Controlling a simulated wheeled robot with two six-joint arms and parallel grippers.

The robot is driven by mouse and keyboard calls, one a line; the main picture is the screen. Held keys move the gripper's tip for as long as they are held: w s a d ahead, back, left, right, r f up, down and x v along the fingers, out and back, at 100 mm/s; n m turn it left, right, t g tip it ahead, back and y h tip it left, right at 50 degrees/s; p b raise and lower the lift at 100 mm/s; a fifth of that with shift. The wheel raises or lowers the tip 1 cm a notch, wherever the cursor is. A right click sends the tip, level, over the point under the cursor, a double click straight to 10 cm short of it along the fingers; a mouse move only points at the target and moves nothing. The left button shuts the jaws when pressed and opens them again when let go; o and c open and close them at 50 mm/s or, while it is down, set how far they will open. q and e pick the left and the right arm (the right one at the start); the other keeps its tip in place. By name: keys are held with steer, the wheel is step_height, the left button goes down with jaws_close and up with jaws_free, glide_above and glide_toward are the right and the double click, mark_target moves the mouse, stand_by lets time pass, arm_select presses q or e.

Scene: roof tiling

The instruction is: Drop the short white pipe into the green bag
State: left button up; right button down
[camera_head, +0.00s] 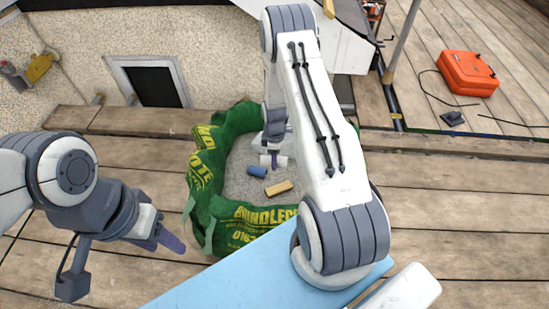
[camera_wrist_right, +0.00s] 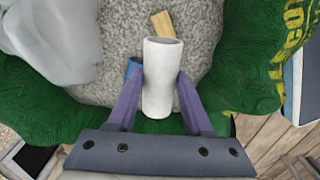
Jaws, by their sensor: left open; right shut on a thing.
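The short white pipe (camera_wrist_right: 160,80) is between the two purple fingers of my right gripper (camera_wrist_right: 160,92), which is shut on it. In the head view the pipe (camera_head: 281,161) shows at the tip of my right arm, over the opening of the green bag (camera_head: 205,205). The bag is open-topped, with yellow lettering, and holds grey gravel. My left gripper (camera_head: 170,238) is open and empty, to the left of the bag above the planks. My right arm hides the bag's right part in the head view.
A blue cylinder (camera_head: 257,171) and a tan block (camera_head: 279,188) lie on the gravel in the bag. A light blue board (camera_head: 225,278) is in front of the bag. An orange case (camera_head: 467,73) lies at the far right. Planks at the right are mostly clear.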

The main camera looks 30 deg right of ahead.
steer(key=shift+c, duration=1.2)
jaws_free()
step_height(320, 180, up, 10)
steer(key=p, duration=0.3)
steer(key=shift+r, duration=0.25)
